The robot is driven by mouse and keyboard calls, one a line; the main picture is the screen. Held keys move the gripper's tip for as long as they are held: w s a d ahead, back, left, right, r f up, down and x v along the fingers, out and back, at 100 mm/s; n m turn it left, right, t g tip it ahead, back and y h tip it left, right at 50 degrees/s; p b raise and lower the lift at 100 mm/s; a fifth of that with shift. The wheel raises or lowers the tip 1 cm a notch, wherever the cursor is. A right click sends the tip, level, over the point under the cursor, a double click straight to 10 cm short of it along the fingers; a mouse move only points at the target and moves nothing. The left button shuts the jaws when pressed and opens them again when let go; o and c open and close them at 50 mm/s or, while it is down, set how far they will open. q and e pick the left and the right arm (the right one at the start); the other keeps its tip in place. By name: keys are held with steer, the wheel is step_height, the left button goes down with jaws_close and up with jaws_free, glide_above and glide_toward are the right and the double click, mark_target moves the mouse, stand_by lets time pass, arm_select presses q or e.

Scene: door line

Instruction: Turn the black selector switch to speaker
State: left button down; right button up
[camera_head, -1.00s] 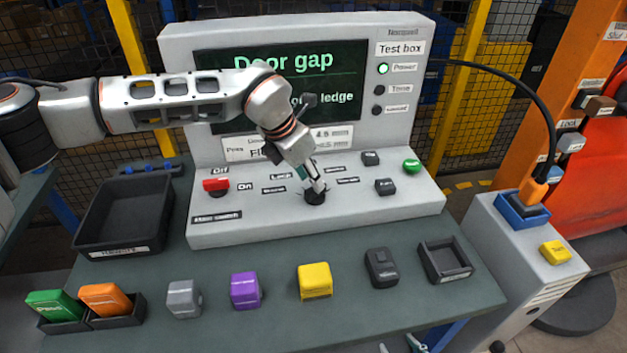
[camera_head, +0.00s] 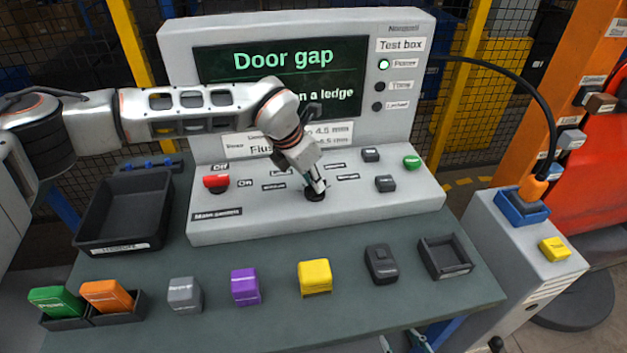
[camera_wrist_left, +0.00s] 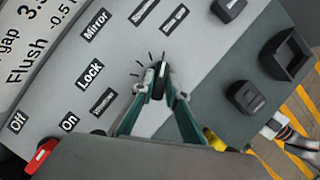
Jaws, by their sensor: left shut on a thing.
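The black selector switch (camera_head: 315,194) is on the sloping grey panel of the test box, mostly covered by my left gripper (camera_head: 318,190) in the head view. In the left wrist view, the switch (camera_wrist_left: 159,80) stands between the two fingertips of the left gripper (camera_wrist_left: 160,92), which are shut on it. Tick marks and small label plates surround it; Lock (camera_wrist_left: 90,75) and Mirror (camera_wrist_left: 95,25) are readable, others are blurred. I cannot tell which label the knob points at. Two fingertips of my right gripper (camera_head: 401,344) show apart at the bottom edge.
A red switch (camera_head: 216,183), black buttons and a green button (camera_head: 411,162) share the panel. In front, grey, purple, yellow and black blocks stand on the table. A black bin (camera_head: 92,238) is left, an empty black tray (camera_head: 424,261) right. The screen reads Door gap.

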arm_select(q)
steer(key=shift+f+n+t+b, duration=0.2)
steer(key=shift+n+t+b, duration=0.1)
steer(key=shift+n+b, duration=0.95)
steer(key=shift+d+r+n+y+b, duration=0.1)
steer(key=shift+n+y+b, duration=0.5)
steer(key=shift+n+b, duration=0.25)
steer(key=shift+r+n+t, duration=0.1)
steer(key=shift+n+t, duration=0.2)
steer(key=shift+n, duration=0.3)
steer(key=shift+s+b, duration=0.1)
steer(key=shift+b, duration=0.2)
steer(key=shift+y, duration=0.3)
steer(key=c, duration=2)
jaws_free()
steer(key=shift+r, duration=0.1)
